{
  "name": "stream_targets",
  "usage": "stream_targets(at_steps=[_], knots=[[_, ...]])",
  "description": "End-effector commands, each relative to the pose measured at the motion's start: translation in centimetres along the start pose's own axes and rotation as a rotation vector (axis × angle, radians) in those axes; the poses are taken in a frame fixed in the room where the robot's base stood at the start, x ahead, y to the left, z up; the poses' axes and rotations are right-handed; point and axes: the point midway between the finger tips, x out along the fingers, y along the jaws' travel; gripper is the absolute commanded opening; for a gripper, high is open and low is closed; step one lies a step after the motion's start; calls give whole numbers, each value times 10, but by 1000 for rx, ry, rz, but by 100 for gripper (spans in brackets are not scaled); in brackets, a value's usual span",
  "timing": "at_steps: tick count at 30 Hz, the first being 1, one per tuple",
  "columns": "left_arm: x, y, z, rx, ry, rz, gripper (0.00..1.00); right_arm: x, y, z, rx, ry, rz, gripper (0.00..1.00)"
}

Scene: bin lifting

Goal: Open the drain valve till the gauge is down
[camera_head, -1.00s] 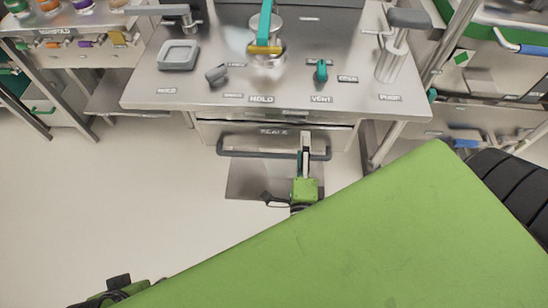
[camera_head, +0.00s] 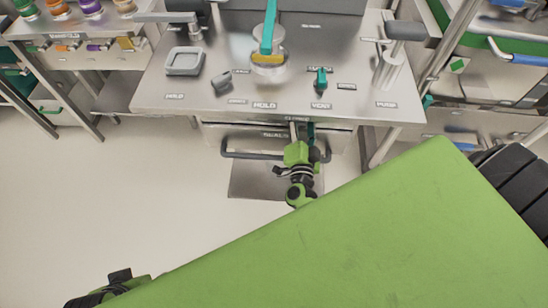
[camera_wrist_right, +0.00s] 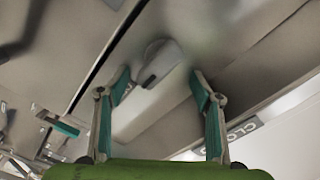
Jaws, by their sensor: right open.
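My right gripper (camera_head: 302,131) is at the front of the steel bench (camera_head: 215,104), by the edge below the top. In the right wrist view the gripper (camera_wrist_right: 160,88) is open, with teal fingertips spread apart. A grey rounded knob (camera_wrist_right: 158,62), possibly the drain valve, shows ahead between the fingertips, apart from both. A partly visible label reading "CLO" (camera_wrist_right: 243,128) is to its right. I cannot pick out a gauge dial for certain. Dark and green parts of my left arm show at the lower left of the head view; its fingers are not seen.
A grey tray (camera_head: 184,60) is at left. A dark bar handle (camera_head: 238,155) runs below the bench front. Floor at left is clear.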

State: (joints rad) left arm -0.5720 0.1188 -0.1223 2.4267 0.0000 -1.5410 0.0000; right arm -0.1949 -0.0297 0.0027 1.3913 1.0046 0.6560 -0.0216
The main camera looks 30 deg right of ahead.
Motion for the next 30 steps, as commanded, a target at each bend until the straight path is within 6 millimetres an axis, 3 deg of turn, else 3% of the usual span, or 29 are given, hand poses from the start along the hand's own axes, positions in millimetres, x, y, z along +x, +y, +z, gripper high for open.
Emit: stream_targets(at_steps=[9, 22, 30], knots=[[-20, -1, -6, 0, 0, 0, 40, 0, -13, 1, -405, -1, -1, 60], [-28, -1, -9, 0, 0, 0, 40, 0, -23, 11, -912, 0, -2, 60], [-23, -1, -7, 0, 0, 0, 40, -58, -19, 12, -907, -4, 3, 60]])
